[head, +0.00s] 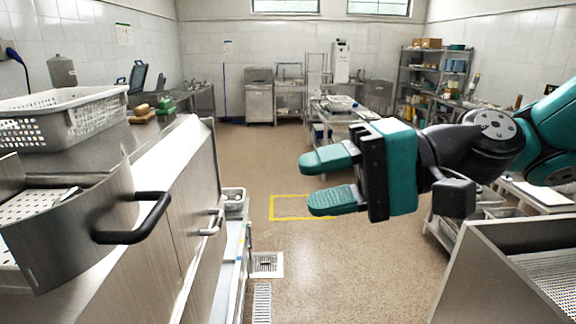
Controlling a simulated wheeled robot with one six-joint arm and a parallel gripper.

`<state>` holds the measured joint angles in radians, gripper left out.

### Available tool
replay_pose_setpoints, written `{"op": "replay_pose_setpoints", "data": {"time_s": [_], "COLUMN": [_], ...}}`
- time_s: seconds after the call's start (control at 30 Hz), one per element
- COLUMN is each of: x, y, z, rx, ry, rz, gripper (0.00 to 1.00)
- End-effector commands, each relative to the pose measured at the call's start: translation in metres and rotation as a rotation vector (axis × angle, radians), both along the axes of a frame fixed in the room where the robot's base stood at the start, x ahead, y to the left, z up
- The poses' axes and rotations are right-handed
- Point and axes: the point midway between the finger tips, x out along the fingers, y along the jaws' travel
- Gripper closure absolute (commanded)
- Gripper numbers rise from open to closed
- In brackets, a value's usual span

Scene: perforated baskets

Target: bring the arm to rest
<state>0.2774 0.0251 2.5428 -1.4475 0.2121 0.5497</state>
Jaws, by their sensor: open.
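My gripper (330,181) is at the centre right of the head view, in the air over the floor. Its two teal fingers point left and are apart, with nothing between them. My arm reaches in from the right edge, and no object touches the gripper.
At the left, a white perforated basket (60,125) and a metal container with a black handle (65,225) stand by the counter (165,165). A metal perforated tray (555,285) is at the lower right. Shelves (435,75) stand at the back right. The middle floor (240,160) is clear.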

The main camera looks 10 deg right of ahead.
Motion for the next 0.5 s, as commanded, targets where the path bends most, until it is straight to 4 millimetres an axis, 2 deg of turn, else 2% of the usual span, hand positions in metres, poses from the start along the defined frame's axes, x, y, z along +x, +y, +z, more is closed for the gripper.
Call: {"op": "replay_pose_setpoints", "data": {"time_s": [0.07, 0.13, 0.27, 0.3, 0.4, 0.5], "x": [-0.005, -0.015, -0.043, -0.051, -0.066, -0.074], "y": [0.004, 0.01, 0.011, 0.007, -0.009, -0.025], "z": [-0.012, -0.036, -0.102, -0.121, -0.155, -0.174], "rx": [-0.046, -0.146, -0.444, -0.541, -0.746, -0.89], "ry": [-0.018, -0.062, -0.196, -0.239, -0.328, -0.383], "rz": [0.024, 0.078, 0.245, 0.301, 0.423, 0.51], "gripper": [0.6, 0.6, 0.6, 0.6, 0.6, 0.6]}}
